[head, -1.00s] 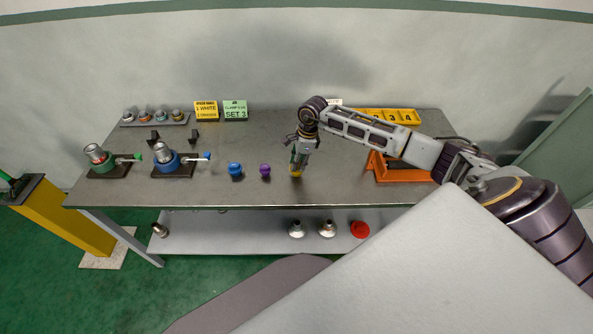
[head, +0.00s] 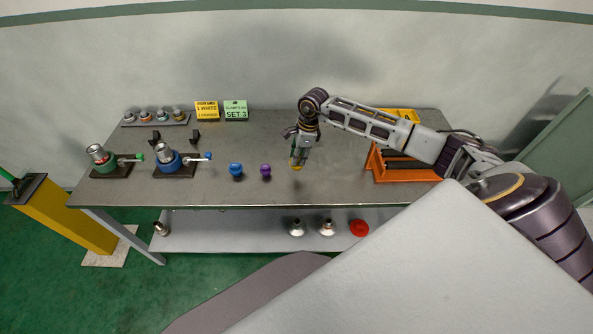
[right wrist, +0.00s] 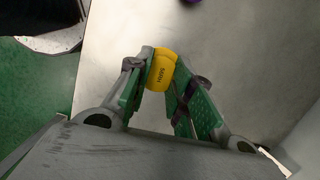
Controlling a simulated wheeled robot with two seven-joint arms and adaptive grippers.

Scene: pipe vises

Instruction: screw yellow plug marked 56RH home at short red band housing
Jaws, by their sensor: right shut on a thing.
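My right gripper (head: 299,157) is shut on the yellow plug (head: 296,165) and holds it above the bench, right of the middle. In the right wrist view the plug (right wrist: 162,69) sits between the green-padded fingertips (right wrist: 161,80), with a dark marking on it too small to read surely. A green vise (head: 112,166) and a blue vise (head: 174,164) at the left each hold a grey metal housing, (head: 98,153) and (head: 164,153). I cannot tell which housing bears a short red band. My left gripper is not in view.
A blue plug (head: 236,169) and a purple plug (head: 265,170) stand left of the gripper. A rack (head: 155,120) of small parts, two signs (head: 207,111) and black blocks (head: 195,136) lie behind. An orange holder (head: 390,166) stands right. The lower shelf (head: 200,228) holds more parts.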

